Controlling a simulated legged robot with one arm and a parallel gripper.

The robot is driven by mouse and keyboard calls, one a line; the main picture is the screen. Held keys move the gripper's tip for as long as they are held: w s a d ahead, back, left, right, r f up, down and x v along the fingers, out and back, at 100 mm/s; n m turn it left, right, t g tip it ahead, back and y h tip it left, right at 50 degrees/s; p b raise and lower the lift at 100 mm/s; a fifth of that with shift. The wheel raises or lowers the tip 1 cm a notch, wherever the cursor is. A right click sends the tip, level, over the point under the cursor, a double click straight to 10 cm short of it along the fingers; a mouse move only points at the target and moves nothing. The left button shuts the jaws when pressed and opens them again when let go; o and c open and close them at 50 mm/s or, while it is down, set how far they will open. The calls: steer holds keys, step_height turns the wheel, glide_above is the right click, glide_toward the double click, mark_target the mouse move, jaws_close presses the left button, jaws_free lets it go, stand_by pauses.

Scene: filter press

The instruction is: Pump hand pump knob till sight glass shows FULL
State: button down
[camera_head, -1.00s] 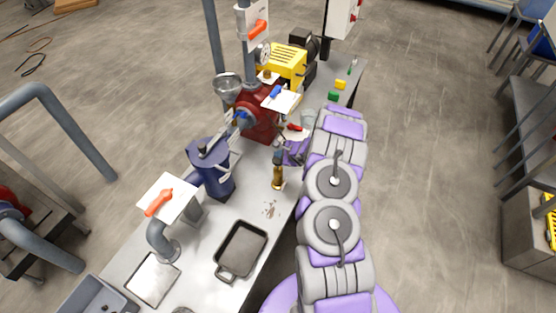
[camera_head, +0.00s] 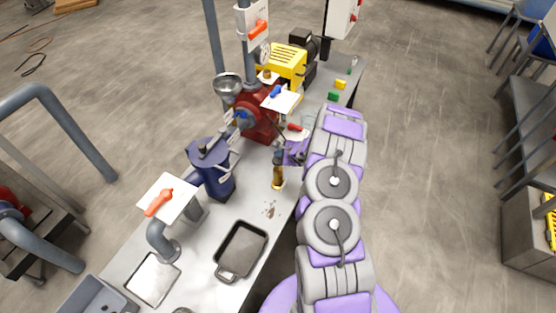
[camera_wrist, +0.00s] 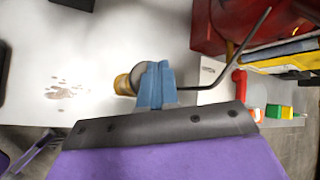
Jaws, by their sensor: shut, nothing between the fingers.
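A small amber cylinder (camera_head: 278,178) with a dark upper part stands upright near the bench's right edge; I cannot tell whether it is the hand pump or the sight glass. In the wrist view its amber body (camera_wrist: 123,85) and round grey top (camera_wrist: 142,75) show from above. My gripper (camera_wrist: 156,84) has blue fingers, shut and empty, which overlap the right side of that grey top; I cannot tell whether they touch it. In the head view my purple wrist (camera_head: 294,151) is just behind and right of the cylinder. No FULL mark is readable.
A blue vessel (camera_head: 216,177) stands left of the cylinder and a red housing (camera_head: 259,119) behind it. A black pan (camera_head: 241,250) lies in front. In the wrist view a bent black rod (camera_wrist: 237,60) rises right of my fingers. Bare bench with brown stains (camera_wrist: 65,89) lies left.

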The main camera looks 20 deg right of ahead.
steer(key=shift+s+f+b, duration=0.1)
steer(key=shift+f+b, duration=1.9)
steer(key=shift+f, duration=0.3)
stand_by(2.1)
steer(key=shift+r, duration=0.15)
steer(key=shift+r+p, duration=0.6)
steer(key=shift+r, duration=1.65)
steer(key=shift+r+p, duration=1.05)
steer(key=shift+r, duration=1.4)
